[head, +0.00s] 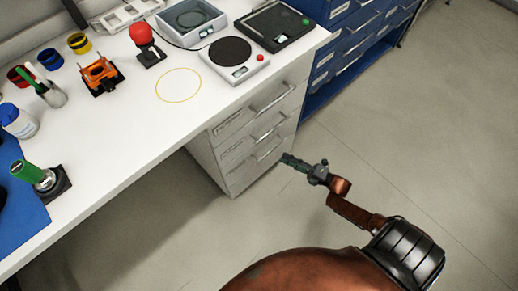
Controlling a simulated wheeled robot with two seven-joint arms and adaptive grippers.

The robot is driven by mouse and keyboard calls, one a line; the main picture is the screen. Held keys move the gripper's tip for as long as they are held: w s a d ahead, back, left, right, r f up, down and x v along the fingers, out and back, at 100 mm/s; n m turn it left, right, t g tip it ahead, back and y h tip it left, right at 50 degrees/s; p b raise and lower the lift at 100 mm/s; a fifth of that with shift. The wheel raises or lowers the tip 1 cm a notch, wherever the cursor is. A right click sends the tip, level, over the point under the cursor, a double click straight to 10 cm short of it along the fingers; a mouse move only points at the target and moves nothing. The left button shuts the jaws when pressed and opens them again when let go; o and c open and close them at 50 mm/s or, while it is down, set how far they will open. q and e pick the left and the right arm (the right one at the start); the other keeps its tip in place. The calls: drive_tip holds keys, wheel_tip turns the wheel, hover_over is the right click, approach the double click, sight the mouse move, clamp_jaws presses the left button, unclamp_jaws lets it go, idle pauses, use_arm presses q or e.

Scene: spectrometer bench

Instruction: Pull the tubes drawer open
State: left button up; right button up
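A light grey drawer unit (222,161) stands under the white bench. It has three stacked drawers, each with a bar handle and a small label too small to read, so I cannot tell which is the tubes drawer. All three fronts look closed: the top drawer (235,123), the middle drawer (240,143) and the bottom drawer (245,165). My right gripper (288,159) is just right of the bottom drawer's handle, with its tips towards the unit. I cannot tell whether it touches the handle or whether its fingers are apart. My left gripper is out of view.
The bench top (135,140) holds a round-plate balance (232,58), a red-topped stand (145,42), an orange device (101,75) and a green-handled item (33,173). Blue drawers (350,40) stand behind at the right. The floor (420,130) in front is clear.

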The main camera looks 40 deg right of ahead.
sight(271, 150)
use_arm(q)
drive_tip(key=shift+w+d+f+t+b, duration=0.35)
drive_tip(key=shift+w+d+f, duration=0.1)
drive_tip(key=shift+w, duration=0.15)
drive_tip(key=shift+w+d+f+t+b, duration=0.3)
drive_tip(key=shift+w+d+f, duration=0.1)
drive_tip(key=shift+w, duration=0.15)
use_arm(e)
drive_tip(key=shift+n+y, duration=0.4)
drive_tip(key=shift+r+x, duration=0.2)
drive_tip(key=shift+x, duration=1.85)
drive_tip(key=shift+r+x, duration=0.2)
drive_tip(key=shift+x, duration=1.85)
drive_tip(key=shift+c, duration=0.7)
clamp_jaws()
